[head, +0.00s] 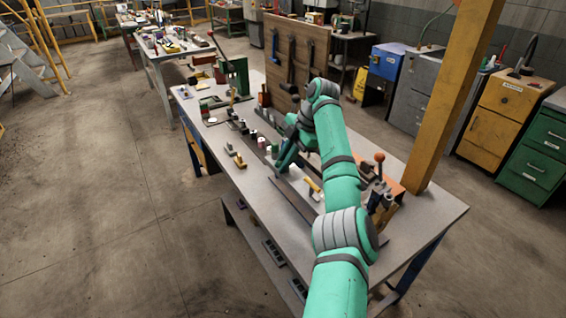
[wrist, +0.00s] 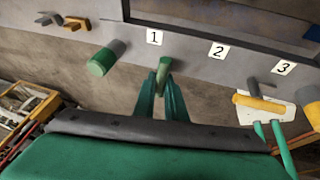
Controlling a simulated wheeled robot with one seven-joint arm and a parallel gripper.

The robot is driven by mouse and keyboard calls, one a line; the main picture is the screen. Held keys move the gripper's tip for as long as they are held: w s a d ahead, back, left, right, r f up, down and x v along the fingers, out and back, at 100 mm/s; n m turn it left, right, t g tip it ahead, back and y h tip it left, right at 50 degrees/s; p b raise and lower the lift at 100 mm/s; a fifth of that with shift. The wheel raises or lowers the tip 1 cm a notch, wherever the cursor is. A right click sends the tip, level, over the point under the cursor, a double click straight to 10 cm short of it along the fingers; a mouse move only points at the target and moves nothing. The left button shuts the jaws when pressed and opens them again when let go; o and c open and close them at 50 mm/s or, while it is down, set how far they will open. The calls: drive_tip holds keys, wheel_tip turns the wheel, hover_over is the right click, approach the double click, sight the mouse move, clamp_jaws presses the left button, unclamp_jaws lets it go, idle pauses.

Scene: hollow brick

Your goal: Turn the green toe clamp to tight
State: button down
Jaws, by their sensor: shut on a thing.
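The green toe clamp (wrist: 164,64) shows in the wrist view as a small curved green piece below the label 1 (wrist: 154,37). My gripper (wrist: 163,86) is shut on it, with its two dark green fingers on either side. Much of the clamp is hidden between the fingers, and I cannot tell how far it is turned. In the head view my arm covers the clamp, and my gripper is low over the workbench top.
A green and grey cylinder (wrist: 104,60) stands left of my gripper. A yellow-orange piece on a pale block (wrist: 264,104) is at the right, below label 3 (wrist: 284,68). In the head view, the grey workbench (head: 420,212) has a red-knobbed lever (head: 379,158) right of my arm.

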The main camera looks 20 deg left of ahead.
drive_tip(key=shift+d+n, duration=0.1)
drive_tip(key=shift+n, duration=0.2)
idle(0.4)
drive_tip(key=c, duration=1.8)
unclamp_jaws()
drive_tip(key=v, duration=1)
drive_tip(key=shift+w+r, duration=0.2)
drive_tip(key=shift+r, duration=0.1)
drive_tip(key=shift+d, duration=0.1)
